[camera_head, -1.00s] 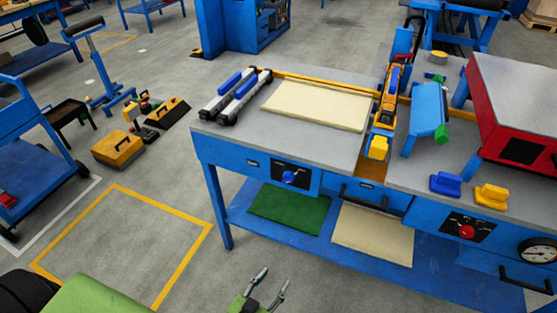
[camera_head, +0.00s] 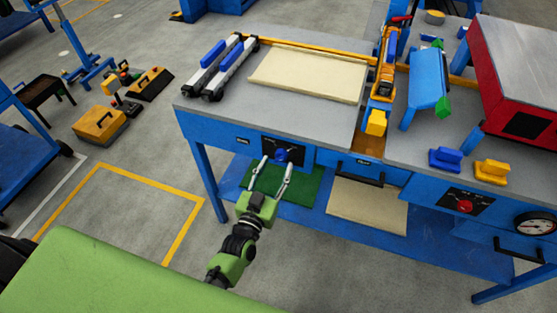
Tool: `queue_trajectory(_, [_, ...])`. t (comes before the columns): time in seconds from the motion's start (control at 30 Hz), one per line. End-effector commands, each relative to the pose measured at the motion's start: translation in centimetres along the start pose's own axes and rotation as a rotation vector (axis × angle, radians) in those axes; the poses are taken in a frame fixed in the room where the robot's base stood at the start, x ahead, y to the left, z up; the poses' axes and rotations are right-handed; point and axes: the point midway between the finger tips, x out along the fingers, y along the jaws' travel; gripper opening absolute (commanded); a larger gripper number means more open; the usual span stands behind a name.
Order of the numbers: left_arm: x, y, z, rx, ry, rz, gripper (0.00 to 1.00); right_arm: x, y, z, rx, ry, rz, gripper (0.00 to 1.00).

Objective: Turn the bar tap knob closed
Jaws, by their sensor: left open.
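A blue knob (camera_head: 281,155) sits on a black dial plate (camera_head: 296,147) on the left front face of the blue workbench. A red knob (camera_head: 464,206) sits on another black dial plate at the right of the bench front. Which of them is the bar tap knob is not marked legibly. My left gripper (camera_head: 270,171) is open, its two fingers pointing up toward the blue knob, one at each side just below it. I cannot tell whether the fingers touch it. My right gripper is not in view.
The bench's grey top (camera_head: 236,115) carries a cream panel (camera_head: 310,74) and two rails with blue blocks. A drawer handle (camera_head: 360,174) sticks out right of the blue knob. A round gauge (camera_head: 536,222) is at far right. The lower shelf holds green and cream sheets.

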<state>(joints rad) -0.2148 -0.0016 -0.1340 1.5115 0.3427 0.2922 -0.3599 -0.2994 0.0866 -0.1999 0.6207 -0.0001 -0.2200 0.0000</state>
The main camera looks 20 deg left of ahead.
Motion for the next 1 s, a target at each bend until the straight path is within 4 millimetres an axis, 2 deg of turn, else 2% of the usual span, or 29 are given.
queue_trajectory(0.1, [1.7,0.0,0.0,0.0,0.0,0.0,0.43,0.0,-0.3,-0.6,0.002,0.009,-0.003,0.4])
queue_trajectory(0.2, [2.4,0.0,0.0,-0.001,-0.001,0.0,0.43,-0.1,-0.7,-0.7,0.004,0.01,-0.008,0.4])
queue_trajectory(0.57, [2.8,0.0,0.1,-0.001,-0.002,0.0,0.43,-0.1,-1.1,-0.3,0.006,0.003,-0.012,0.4])
queue_trajectory(0.7, [2.8,0.0,0.1,-0.001,-0.001,0.0,0.07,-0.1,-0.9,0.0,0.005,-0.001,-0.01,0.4])
queue_trajectory(1.0, [2.8,0.0,0.1,-0.013,-0.001,0.001,0.05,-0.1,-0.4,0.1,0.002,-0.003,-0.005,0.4])
